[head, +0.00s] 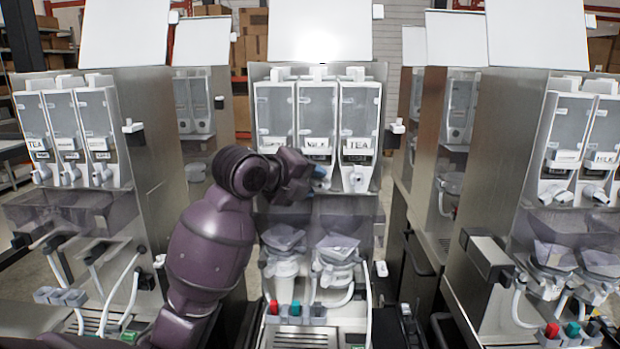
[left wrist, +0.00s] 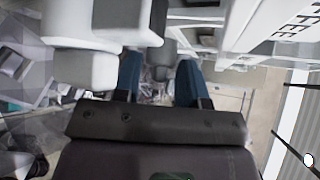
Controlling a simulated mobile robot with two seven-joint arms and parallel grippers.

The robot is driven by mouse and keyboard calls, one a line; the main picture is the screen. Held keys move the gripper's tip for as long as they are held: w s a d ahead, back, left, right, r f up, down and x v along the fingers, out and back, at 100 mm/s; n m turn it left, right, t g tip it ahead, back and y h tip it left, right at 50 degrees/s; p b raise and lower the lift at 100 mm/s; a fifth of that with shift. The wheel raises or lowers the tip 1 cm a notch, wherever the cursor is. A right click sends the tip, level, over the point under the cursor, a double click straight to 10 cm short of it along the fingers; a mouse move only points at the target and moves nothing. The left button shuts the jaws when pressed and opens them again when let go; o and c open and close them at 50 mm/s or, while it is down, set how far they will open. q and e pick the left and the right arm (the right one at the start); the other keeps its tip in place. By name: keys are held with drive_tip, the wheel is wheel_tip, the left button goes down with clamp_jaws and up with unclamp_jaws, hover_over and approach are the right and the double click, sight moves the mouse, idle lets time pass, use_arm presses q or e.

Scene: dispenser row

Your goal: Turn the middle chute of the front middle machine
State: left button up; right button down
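The front middle machine (head: 318,215) faces me with three clear canisters side by side. The middle canister (head: 317,110) is labelled MILK, and the right one (head: 359,112) is labelled TEA. The white middle chute (head: 322,185) is partly hidden by my left gripper (head: 313,174), whose blue fingertips are right at it. In the left wrist view, the two blue fingers (left wrist: 158,84) stand apart with a gap between them. White chute parts show close above and left of them; I cannot tell whether the fingers touch one. My right gripper is in neither view.
The right chute (head: 357,180) is just right of my left gripper. Clear funnels and mixing bowls (head: 337,247) sit below the chutes. Similar machines stand at the left (head: 90,150) and right (head: 520,150). The left chute is hidden behind my left arm.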

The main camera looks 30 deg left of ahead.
use_arm(q)
drive_tip(key=c, duration=0.6)
drive_tip(key=shift+f+n+t+h+b, duration=0.15)
drive_tip(key=shift+n+t+h+b, duration=0.15)
drive_tip(key=shift+n+t+b, duration=0.15)
drive_tip(key=o, duration=0.6)
drive_tip(key=b+v, duration=0.1)
drive_tip(key=v, duration=1)
drive_tip(key=shift+b, duration=0.3)
